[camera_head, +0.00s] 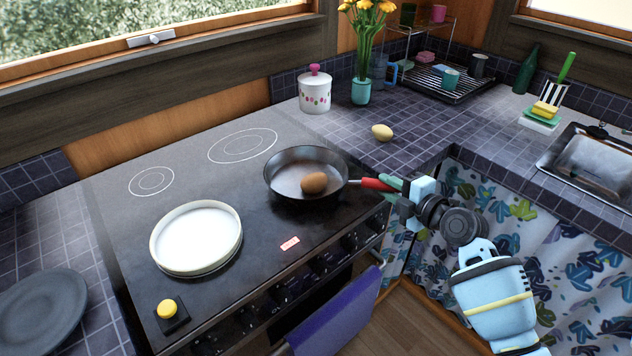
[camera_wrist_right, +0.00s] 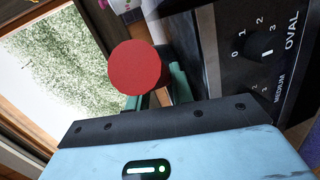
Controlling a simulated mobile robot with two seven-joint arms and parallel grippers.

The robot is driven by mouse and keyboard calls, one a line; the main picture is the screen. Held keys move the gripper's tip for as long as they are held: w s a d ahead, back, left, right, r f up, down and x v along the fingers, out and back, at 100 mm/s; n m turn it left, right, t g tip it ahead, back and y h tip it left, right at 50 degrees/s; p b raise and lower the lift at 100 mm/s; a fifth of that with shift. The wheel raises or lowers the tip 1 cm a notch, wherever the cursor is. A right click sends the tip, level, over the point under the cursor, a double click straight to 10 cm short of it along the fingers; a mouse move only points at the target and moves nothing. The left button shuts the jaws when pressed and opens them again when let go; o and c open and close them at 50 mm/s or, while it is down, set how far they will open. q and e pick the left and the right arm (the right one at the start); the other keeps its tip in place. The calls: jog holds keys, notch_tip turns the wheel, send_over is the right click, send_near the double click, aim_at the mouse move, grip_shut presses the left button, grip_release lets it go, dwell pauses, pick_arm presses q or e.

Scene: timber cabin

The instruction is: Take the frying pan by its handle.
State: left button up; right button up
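The frying pan (camera_head: 285,183) is dark with a red handle (camera_head: 370,183) and sits on the front right of the stove top. A brown egg (camera_head: 314,182) lies in it. The handle points right, to my right gripper (camera_head: 392,184), whose green fingers are at its outer end. In the right wrist view the round red handle end (camera_wrist_right: 138,68) faces the camera and covers part of the green fingers (camera_wrist_right: 158,92). The fingers stand apart at the handle; whether they press on it I cannot tell. My left gripper is not in view.
A white plate (camera_head: 197,237) and a yellow button (camera_head: 167,308) are on the stove (camera_head: 215,180). Knobs line its front, above a purple towel (camera_head: 335,315). A pale yellow egg-shaped thing (camera_head: 382,132) lies on the tiled counter behind the handle. A sink (camera_head: 590,165) is at right.

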grip_shut()
jog(key=shift+r, duration=0.15)
